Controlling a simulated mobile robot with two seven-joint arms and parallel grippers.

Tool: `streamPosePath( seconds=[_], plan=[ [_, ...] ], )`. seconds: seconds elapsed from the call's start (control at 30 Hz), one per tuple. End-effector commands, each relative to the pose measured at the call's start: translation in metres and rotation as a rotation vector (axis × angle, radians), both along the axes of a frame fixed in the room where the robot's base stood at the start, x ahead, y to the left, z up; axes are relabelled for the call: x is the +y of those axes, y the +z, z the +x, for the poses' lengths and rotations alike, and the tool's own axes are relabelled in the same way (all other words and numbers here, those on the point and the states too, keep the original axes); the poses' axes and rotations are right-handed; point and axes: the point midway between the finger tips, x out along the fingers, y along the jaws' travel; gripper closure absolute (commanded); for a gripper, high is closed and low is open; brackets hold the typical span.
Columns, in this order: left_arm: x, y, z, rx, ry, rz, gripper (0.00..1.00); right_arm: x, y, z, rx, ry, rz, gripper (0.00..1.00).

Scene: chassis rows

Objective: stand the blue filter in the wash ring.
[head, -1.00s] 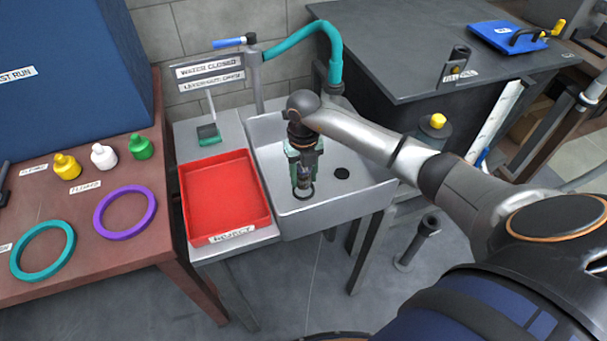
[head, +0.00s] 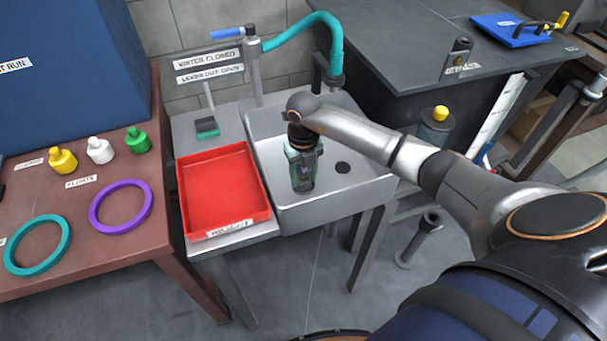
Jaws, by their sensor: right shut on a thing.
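My right gripper (head: 303,183) points down into the sink from the right and is shut. The thing in its jaws is almost wholly hidden by the fingers; from this view I take it to be the blue filter, but no clear blue body shows. The gripper's tip is low, close to the sink floor. The wash ring is hidden behind the gripper here. My left gripper is not in view.
The grey sink (head: 360,185) has a dark drain hole right of the gripper. A red tray (head: 215,190) stands left of it. A teal tap hose (head: 318,20) arches behind. Teal (head: 40,245) and purple (head: 122,207) rings lie on the brown table.

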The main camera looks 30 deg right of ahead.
Motion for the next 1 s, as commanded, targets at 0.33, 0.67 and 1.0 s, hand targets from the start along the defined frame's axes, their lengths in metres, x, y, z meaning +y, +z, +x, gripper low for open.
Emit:
streamPosePath(
  seconds=[0.33,0.67,1.0],
  plan=[
    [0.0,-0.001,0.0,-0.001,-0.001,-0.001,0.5,0.0,-0.004,0.0,0.001,0.0,-0.001,1.0],
    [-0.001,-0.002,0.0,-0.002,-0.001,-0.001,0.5,0.0,-0.008,-0.002,0.005,0.0,-0.001,1.0],
    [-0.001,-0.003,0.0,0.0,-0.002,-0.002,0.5,0.0,-0.011,-0.003,0.008,0.0,-0.001,0.23]
  ],
)
